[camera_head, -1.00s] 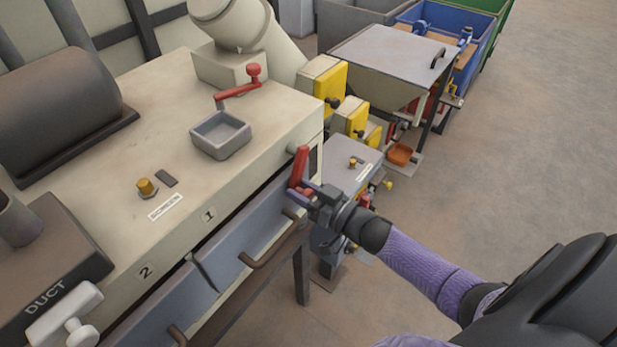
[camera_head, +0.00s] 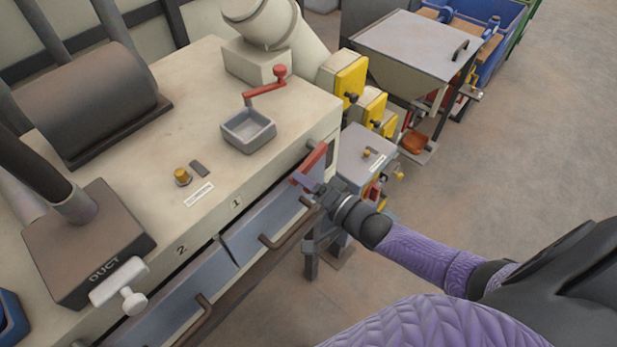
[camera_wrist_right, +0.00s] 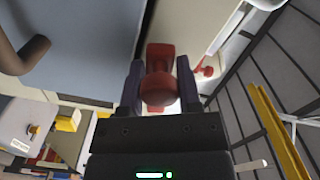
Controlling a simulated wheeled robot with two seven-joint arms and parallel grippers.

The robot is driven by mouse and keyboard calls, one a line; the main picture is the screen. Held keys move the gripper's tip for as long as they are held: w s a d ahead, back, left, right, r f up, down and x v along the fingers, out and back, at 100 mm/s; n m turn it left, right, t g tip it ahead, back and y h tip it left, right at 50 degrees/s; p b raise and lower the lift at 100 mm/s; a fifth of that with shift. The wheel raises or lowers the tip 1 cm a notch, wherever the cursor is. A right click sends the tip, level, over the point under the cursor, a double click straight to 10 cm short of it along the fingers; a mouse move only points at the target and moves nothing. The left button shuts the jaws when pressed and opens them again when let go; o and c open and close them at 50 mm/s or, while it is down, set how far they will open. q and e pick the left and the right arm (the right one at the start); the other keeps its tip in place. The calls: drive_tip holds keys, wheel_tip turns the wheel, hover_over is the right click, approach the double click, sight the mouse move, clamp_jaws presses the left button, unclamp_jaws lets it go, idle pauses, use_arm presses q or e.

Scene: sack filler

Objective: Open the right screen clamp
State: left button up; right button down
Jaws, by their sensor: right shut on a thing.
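The right screen clamp is a red lever (camera_head: 313,160) at the right end of the cream screen machine (camera_head: 205,130), beside drawer front 1 (camera_head: 262,222). In the head view it slants down toward my gripper. My right gripper (camera_head: 312,186) is shut on the clamp's lower end. In the right wrist view the red clamp (camera_wrist_right: 159,88) sits between the two dark fingers, its rounded end toward the camera and its base behind. The fingers hide part of it. My left gripper is not in view.
A red crank (camera_head: 265,88) and a grey open tray (camera_head: 248,130) are on the machine top. Drawer handles (camera_head: 285,235) project near my right wrist. A grey control stand (camera_head: 362,155) and yellow boxes (camera_head: 350,76) stand just beyond. The floor at right is clear.

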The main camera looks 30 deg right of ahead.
drive_tip(key=shift+w+r+m+p, duration=0.1)
drive_tip(key=shift+r+m+p, duration=0.4)
drive_tip(key=shift+r+m, duration=0.65)
drive_tip(key=shift+c, duration=1.5)
unclamp_jaws()
drive_tip(key=shift+f, duration=0.15)
drive_tip(key=v, duration=1)
drive_tip(key=shift+a, duration=0.1)
